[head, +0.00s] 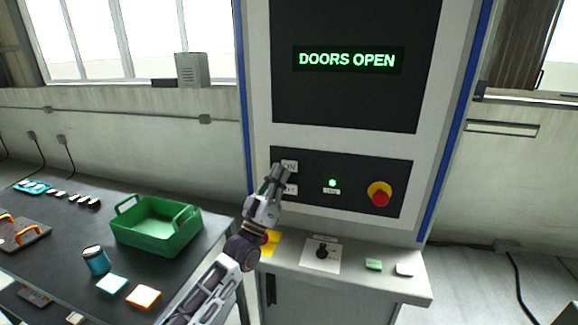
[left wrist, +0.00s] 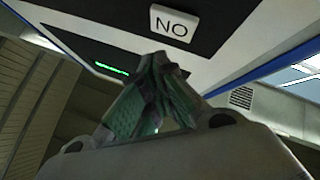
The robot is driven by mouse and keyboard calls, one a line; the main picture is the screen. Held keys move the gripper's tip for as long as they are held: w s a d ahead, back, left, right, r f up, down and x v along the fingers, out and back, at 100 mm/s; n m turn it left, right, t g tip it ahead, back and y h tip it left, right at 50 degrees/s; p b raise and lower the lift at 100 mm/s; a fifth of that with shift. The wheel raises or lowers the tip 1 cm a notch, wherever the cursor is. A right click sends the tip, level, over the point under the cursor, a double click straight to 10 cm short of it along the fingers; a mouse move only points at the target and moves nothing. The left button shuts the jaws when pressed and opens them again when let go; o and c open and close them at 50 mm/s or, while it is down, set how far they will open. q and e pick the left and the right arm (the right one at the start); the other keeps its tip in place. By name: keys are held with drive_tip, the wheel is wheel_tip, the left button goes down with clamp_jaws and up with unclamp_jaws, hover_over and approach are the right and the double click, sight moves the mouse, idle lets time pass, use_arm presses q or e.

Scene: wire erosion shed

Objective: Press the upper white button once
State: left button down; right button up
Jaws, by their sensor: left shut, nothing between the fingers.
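The upper white button (head: 289,166), lettered ON, is on the black control panel (head: 350,204) at its upper left. It shows upside down in the left wrist view (left wrist: 171,25). A lower white button (head: 291,189) is just beneath it, partly hidden by my left gripper. My left gripper (head: 279,169) is shut and empty, with its tips close to the upper button in the head view. In the left wrist view the fingertips (left wrist: 160,62) appear a little apart from the button; I cannot tell the exact gap. My right gripper is not in view.
A red stop knob (head: 380,194) on a yellow base and a lit green lamp (head: 332,183) are on the panel. The screen (head: 349,60) reads DOORS OPEN. A ledge with a rotary switch (head: 321,252) juts out below. A green crate (head: 155,228) stands on the left table.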

use_arm(q)
drive_tip(key=shift+s+a+p, duration=0.25)
drive_tip(key=shift+s+p, duration=0.1)
drive_tip(key=shift+s, duration=0.45)
drive_tip(key=shift+s+a+p, duration=0.25)
drive_tip(key=shift+s+p, duration=0.05)
drive_tip(key=shift+s, duration=0.5)
